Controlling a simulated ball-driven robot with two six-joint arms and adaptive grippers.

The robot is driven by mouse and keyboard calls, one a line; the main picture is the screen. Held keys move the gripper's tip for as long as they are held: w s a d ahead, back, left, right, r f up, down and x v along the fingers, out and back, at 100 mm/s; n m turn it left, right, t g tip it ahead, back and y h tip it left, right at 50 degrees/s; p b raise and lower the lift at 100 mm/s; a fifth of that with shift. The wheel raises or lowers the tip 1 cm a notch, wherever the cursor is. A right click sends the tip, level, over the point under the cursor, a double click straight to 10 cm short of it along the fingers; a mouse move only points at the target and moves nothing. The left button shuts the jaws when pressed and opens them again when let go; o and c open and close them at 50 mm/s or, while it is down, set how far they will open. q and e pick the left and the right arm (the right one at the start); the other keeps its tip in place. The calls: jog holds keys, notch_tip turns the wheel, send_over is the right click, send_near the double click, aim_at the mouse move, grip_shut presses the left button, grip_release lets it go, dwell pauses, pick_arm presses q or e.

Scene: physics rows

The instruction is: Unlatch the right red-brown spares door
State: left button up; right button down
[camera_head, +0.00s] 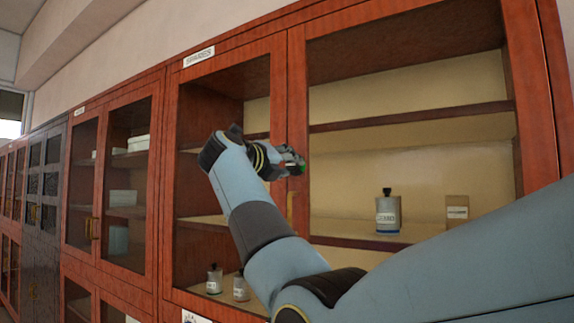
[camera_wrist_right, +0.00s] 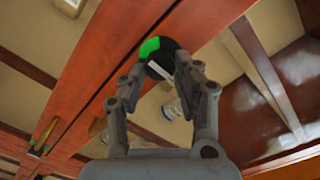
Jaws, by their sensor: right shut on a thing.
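The right red-brown door (camera_head: 298,82) has a glass pane and appears closed in its frame. A round black latch (camera_wrist_right: 160,50) with a green patch sits on the door's wooden stile. My right gripper (camera_head: 292,165) is at this stile, above a brass handle (camera_head: 290,207), and hides most of the latch in the head view; bits of green and red show at its tip. In the right wrist view my right gripper's fingertips (camera_wrist_right: 185,72) are shut on the latch's pale turn piece. My left gripper is not in view.
A small label (camera_head: 199,57) is on the frame above the doors. Behind the glass, a dark-capped bottle (camera_head: 388,214) and a small box (camera_head: 457,208) stand on a shelf. More cabinets (camera_head: 110,180) line the wall at left. My right arm crosses the lower right.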

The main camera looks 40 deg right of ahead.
jog(key=c, duration=1)
grip_release()
jog(key=shift+o, duration=0.2)
jog(key=v, duration=0.7)
jog(key=shift+a, duration=0.2)
jog(key=shift+s, duration=0.1)
